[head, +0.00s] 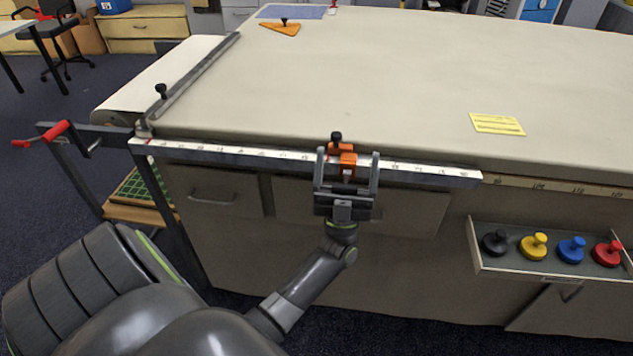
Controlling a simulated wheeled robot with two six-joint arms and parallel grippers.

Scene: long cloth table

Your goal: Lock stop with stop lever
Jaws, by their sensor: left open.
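The orange stop (342,149) sits on the metal ruler rail (250,153) along the table's front edge. A black knob (336,137) stands on top of it. An orange part (348,163), which may be the stop lever, hangs at the front of the stop. My left gripper (347,160) is open, with its fingers pointing up on either side of the stop's orange front part. I cannot tell whether the fingers touch it. My right gripper is not in view.
A long metal bar (195,78) with a black knob lies across the table's left end. A crank with red handles (55,132) sticks out at the left. A yellow note (497,124) and an orange triangle (280,28) lie on the cloth. A tray (545,270) of coloured knobs hangs front right.

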